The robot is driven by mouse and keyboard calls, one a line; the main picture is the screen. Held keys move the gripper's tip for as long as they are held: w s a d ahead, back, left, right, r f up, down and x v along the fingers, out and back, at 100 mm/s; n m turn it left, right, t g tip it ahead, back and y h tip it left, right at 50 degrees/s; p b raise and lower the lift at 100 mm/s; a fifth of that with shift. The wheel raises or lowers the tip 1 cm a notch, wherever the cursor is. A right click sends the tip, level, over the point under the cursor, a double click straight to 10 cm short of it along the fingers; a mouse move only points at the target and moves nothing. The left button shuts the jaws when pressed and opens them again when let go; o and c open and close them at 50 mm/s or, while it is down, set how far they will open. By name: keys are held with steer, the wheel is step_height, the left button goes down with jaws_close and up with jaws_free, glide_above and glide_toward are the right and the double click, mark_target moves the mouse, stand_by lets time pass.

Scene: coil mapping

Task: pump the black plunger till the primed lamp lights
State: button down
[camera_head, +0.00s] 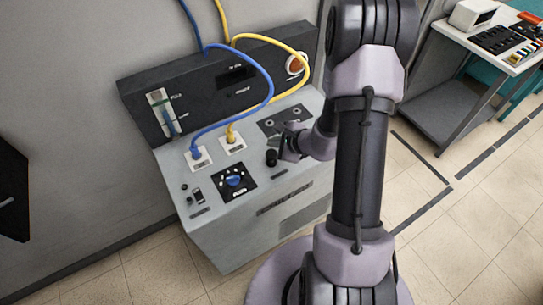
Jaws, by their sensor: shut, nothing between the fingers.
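The black plunger (271,158) stands on the grey sloped top of the console, right of the middle. My gripper (283,147) is shut and empty, just right of the plunger's top. I cannot tell whether it touches the plunger. A small dark plate (270,123) with round fittings lies behind the plunger, partly hidden by my gripper. I cannot make out which fitting is the primed lamp, and I see no clear glow there.
A blue cable (270,82) and a yellow cable (303,75) plug into the console top. A blue knob (233,181) sits at its front left. A bench (462,35) with tools stands at the back right. Open floor (480,225) lies to the right.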

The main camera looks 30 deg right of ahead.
mark_target(272, 154)
steer(key=shift+f+b, duration=0.85)
steer(key=shift+f, duration=0.3)
steer(key=shift+f, duration=0.1)
stand_by(1.0)
steer(key=shift+f+b, duration=0.35)
steer(key=shift+b, duration=0.35)
steer(key=shift+f+b, duration=1.5)
steer(key=shift+b, duration=0.4)
stand_by(1.1)
stand_by(0.4)
steer(key=shift+r+p, duration=1.1)
steer(key=shift+r, duration=0.85)
steer(key=shift+r+p, duration=1.6)
steer(key=shift+r, duration=0.9)
